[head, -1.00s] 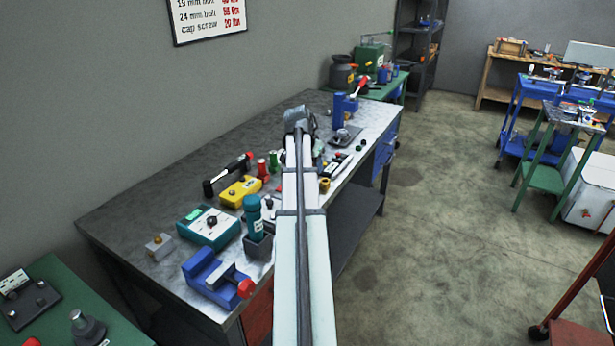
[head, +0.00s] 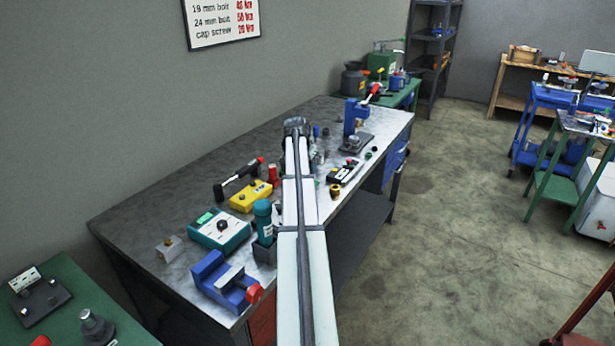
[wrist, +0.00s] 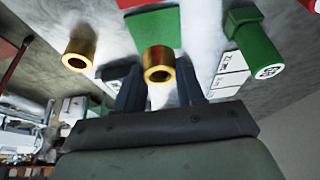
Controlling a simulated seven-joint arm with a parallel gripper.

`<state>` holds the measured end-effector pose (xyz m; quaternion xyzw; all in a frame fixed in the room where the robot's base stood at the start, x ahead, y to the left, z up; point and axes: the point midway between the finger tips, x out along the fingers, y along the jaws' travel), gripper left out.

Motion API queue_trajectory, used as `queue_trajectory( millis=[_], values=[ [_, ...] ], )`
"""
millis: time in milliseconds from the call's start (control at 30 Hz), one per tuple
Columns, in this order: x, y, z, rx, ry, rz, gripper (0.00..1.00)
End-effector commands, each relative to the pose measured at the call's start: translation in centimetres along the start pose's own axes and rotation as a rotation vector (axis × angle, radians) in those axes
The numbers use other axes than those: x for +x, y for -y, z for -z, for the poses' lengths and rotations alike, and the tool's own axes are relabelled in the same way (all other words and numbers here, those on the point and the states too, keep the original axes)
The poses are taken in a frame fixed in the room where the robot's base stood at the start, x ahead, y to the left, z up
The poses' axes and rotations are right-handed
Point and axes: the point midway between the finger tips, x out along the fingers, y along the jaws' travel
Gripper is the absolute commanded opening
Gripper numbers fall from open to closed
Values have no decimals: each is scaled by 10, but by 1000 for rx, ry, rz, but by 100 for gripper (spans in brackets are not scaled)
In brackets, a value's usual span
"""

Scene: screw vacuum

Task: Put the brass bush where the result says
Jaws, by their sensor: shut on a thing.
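In the wrist view my gripper (wrist: 159,90) has two dark fingers closed on a brass bush (wrist: 159,66), a short gold tube whose open end faces the camera. A second brass bush (wrist: 80,50) is apart to the left. A green square patch (wrist: 152,28) lies beyond the held bush. A green cylinder (wrist: 260,56) with a lettered white end is to the right, beside white marked cards (wrist: 231,66). In the head view my arm hides the fingers and held bush. A brass-coloured piece (head: 335,191) sits near the bench's front edge.
The grey bench (head: 150,212) carries a blue vice (head: 226,279), a teal box (head: 220,230), a yellow box (head: 250,196), a dark box (head: 346,171) and a blue press (head: 353,117). A torque sign (head: 222,20) hangs on the wall. The bench's left end is mostly bare.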

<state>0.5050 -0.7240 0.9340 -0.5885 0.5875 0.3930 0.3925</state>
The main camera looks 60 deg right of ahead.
Motion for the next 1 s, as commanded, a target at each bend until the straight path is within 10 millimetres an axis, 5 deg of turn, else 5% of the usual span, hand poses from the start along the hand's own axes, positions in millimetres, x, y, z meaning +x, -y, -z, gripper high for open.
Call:
queue_trajectory(
  millis=[367,767,800,1000],
  values=[
    [34,0,-14,1,1,-1,1],
    [38,0,-16,1,0,0,1],
    [38,0,-16,1,0,0,39],
    [38,0,-16,1,0,0,58]
  ],
)
